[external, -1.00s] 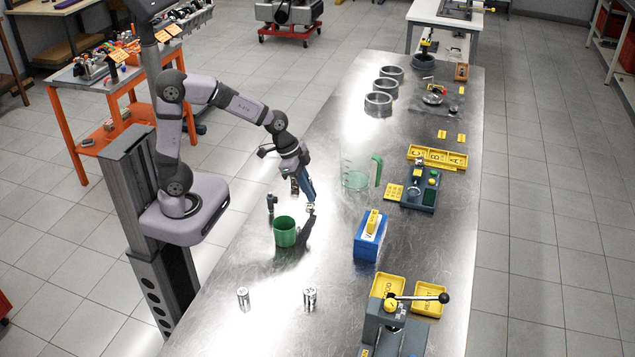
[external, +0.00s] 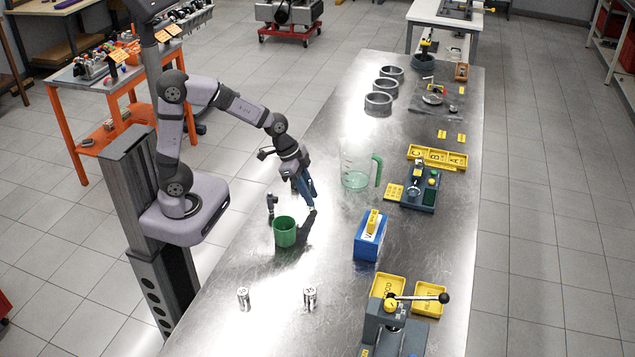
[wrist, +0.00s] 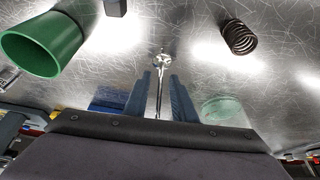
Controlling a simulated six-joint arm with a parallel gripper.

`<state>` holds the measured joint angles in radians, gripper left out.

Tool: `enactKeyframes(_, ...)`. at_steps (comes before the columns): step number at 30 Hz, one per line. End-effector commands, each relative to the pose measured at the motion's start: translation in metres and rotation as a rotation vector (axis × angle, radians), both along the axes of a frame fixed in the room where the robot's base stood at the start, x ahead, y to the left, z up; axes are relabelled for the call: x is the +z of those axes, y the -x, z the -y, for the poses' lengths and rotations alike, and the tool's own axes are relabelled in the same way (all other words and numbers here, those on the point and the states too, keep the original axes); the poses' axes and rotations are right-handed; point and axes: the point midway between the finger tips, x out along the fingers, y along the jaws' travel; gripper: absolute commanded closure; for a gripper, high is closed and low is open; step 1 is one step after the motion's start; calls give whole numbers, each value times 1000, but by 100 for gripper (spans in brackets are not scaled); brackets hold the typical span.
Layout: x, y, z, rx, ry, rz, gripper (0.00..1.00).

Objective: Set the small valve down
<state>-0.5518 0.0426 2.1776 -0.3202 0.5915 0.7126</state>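The small valve (wrist: 162,61) is a shiny metal piece with a round head and a thin stem. In the wrist view its stem runs back between my two blue fingers. My gripper (wrist: 160,82) shows a gap on each side of the stem, so it looks open around the valve. In the external view my gripper (external: 312,207) points down close to the steel bench top, right of the green cup. The valve is barely visible there. I cannot tell whether it fully rests on the bench.
The green cup (external: 285,232) stands left of my gripper. A dark coil spring (wrist: 238,38) is nearby. A clear jug (external: 356,170) and a blue box (external: 369,238) are to the right. Two metal cylinders (external: 310,297) stand in front. The bench between is clear.

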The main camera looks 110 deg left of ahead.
Motion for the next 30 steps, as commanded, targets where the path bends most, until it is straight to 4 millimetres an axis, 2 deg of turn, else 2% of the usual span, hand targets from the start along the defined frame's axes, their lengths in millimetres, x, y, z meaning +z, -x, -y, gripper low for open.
enactKeyframes(5, 15, 4, 0, 0, -3, 5, 76)
enactKeyframes(21, 96, 38, 2, 2, -2, 3, 76)
enactKeyframes(30, 113, 46, 3, 0, 0, 0, 76)
